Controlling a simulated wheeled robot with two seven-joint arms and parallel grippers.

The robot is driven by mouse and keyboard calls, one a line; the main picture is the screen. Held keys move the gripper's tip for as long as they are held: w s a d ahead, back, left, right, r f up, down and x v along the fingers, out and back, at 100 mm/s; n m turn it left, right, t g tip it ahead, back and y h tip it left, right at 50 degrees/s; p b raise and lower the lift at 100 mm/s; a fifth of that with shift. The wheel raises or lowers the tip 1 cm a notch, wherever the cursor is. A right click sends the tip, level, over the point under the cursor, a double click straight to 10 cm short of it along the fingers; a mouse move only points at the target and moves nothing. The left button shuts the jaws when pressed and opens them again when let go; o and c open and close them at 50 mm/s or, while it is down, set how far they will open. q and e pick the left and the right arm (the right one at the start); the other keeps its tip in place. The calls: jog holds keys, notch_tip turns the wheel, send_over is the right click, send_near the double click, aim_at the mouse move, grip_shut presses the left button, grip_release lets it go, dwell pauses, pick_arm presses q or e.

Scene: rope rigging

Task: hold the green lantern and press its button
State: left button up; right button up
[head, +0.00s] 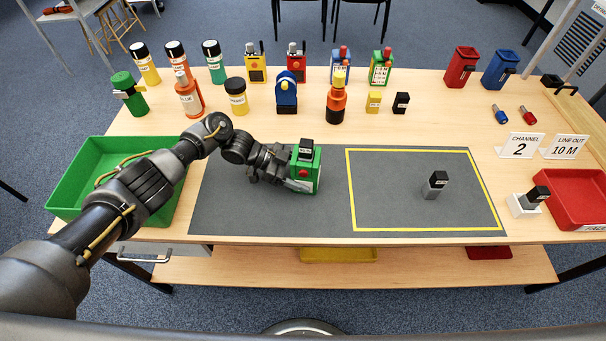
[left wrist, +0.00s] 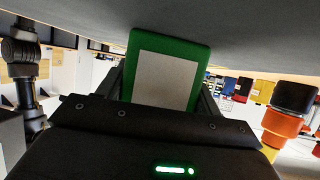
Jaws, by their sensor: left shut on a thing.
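The button is hidden there. My right gripper is in neither view.
A green tray (head: 75,150) lies left of the mat. A yellow outline (head: 430,230) on the mat encloses a small grey, black-topped piece (head: 436,184). Several canisters, radios and lanterns line the table's back. A red tray (head: 580,190) is at the right.

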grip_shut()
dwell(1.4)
